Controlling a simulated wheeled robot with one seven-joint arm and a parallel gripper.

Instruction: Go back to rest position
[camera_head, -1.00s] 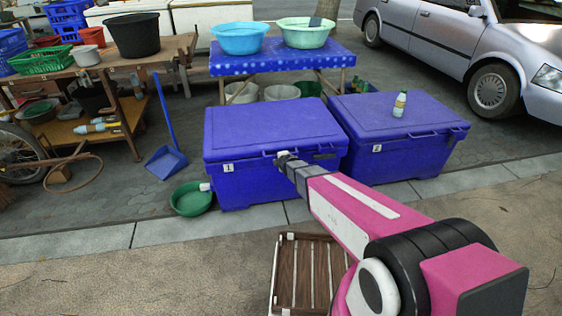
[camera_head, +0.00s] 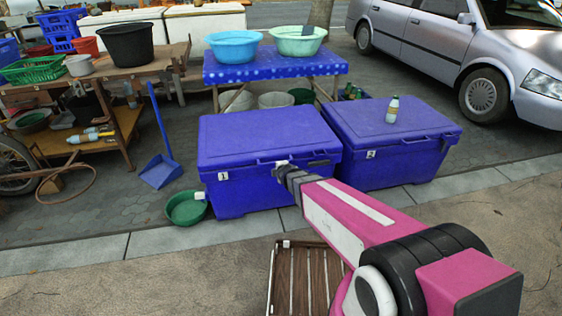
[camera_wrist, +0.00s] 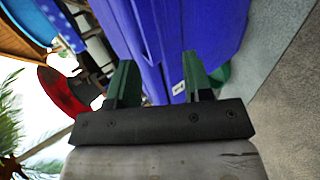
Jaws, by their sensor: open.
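My gripper (camera_wrist: 158,82) is open and empty in the wrist view, its two green fingers apart. The wrist view is turned on its side, with a blue cooler box (camera_wrist: 200,25) ahead of the fingers. In the head view my pink and white arm reaches forward and left, its end just in front of the blue cooler box labelled 1 (camera_head: 262,140). The fingers are too small to make out there.
Cooler box 2 (camera_head: 400,160) stands to the right with a bottle (camera_head: 392,110) on its lid. A green basin (camera_head: 186,208) and a blue dustpan (camera_head: 160,172) are on the ground at left. A slatted wooden rack (camera_head: 300,285) lies below my arm. A car (camera_head: 470,60) is parked behind.

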